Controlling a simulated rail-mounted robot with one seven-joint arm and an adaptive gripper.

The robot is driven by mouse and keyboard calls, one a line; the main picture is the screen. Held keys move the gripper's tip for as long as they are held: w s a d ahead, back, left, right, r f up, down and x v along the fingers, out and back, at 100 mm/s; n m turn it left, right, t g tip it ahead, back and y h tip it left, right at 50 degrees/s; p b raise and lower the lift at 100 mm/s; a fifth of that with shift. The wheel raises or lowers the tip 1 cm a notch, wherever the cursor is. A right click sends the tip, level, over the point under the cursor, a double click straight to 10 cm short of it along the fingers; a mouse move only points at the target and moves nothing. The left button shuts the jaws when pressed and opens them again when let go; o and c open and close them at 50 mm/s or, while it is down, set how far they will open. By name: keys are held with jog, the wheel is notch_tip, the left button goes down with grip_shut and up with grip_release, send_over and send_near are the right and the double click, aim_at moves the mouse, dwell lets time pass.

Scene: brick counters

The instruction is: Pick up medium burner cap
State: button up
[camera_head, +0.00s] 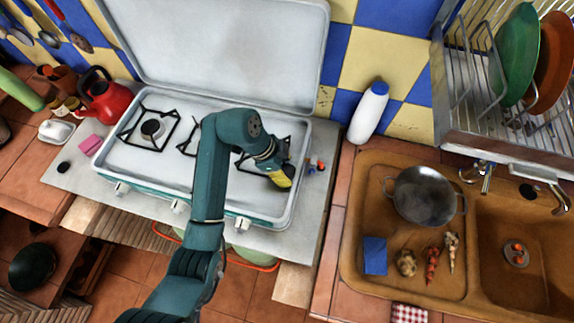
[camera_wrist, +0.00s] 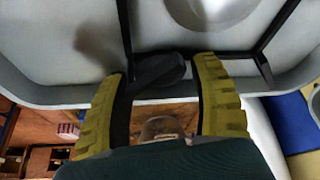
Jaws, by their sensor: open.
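My gripper (camera_head: 281,178) is over the right end of the stove, with its yellow fingers pointing down. In the wrist view its two yellow fingers (camera_wrist: 166,100) are apart. A dark, rounded flat piece (camera_wrist: 160,72), which looks like a burner cap, shows between the fingertips at the stove's rim; I cannot tell whether either finger touches it. Black grate bars (camera_wrist: 287,25) and a pale round burner base (camera_wrist: 210,8) lie beyond it. Another small black disc (camera_head: 63,167) lies on the counter left of the stove. My arm hides part of the stove top.
The white stove (camera_head: 112,165) has its lid (camera_head: 220,50) raised behind. A red kettle (camera_head: 103,98) and pink sponge (camera_head: 89,144) are at left. Small coloured items (camera_head: 318,165) lie right of the stove. A white bottle (camera_head: 368,112) and the sink (camera_head: 510,250) are farther right.

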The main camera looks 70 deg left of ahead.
jog(key=shift+f, duration=0.25)
jog(key=c, duration=0.9)
